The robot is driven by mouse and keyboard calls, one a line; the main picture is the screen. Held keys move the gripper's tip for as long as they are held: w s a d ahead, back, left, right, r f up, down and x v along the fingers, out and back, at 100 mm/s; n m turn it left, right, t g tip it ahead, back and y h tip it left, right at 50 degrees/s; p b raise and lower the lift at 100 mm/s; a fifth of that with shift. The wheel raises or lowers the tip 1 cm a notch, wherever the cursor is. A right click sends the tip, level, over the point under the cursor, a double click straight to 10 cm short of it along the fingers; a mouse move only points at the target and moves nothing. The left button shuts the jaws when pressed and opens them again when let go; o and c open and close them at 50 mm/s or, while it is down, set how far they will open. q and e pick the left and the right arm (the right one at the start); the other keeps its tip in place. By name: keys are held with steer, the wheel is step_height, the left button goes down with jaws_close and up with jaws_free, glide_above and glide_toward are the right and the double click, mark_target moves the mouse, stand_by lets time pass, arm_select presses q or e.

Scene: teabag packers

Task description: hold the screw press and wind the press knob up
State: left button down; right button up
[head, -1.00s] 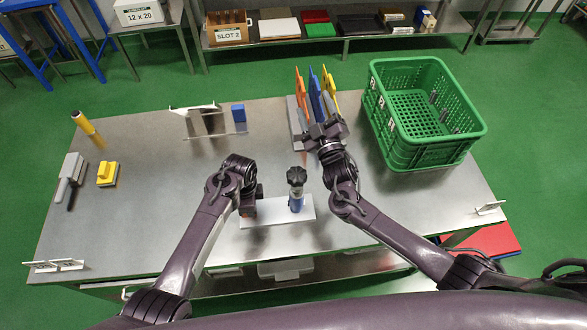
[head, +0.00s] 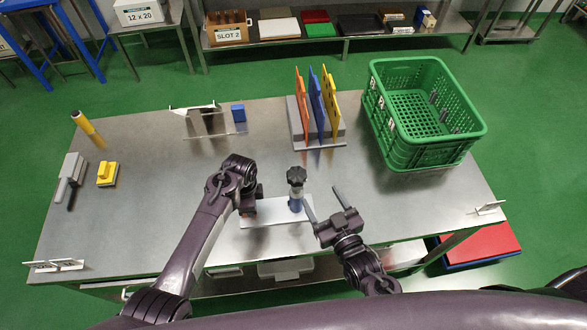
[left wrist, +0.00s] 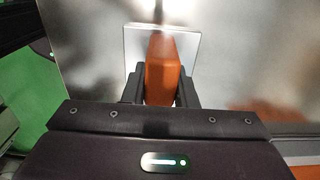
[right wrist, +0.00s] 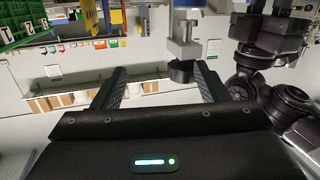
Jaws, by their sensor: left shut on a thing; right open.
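The screw press stands near the table's front, with a white base plate (head: 270,213), a blue-and-grey post and a black knob (head: 296,174) on top. My left gripper (head: 250,205) is at the left end of the base. In the left wrist view it is shut on the press's orange grip block (left wrist: 164,75). My right gripper (head: 324,200) is open and empty just right of the post, one finger close beside it. In the right wrist view the knob (right wrist: 182,72) appears beyond the fingertips, toward the right finger. I cannot tell whether they touch.
A rack (head: 318,142) with orange, blue and yellow boards stands behind the press. A green crate (head: 400,150) is at the back right. Yellow and grey tools lie at the far left.

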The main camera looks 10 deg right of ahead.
mark_target(292, 169)
steer(key=w+a+r, duration=0.1)
steer(key=w+a, duration=0.1)
steer(key=w, duration=0.1)
steer(key=w+a+y, duration=0.1)
steer(key=w+a, duration=0.1)
steer(key=w+a+r+y, duration=0.1)
steer(key=w+a, duration=0.1)
steer(key=w, duration=0.1)
steer(key=shift+w+a+r+n, duration=0.2)
steer(key=shift+w+r+n, duration=0.1)
steer(key=shift+w, duration=0.05)
steer(key=c, duration=1)
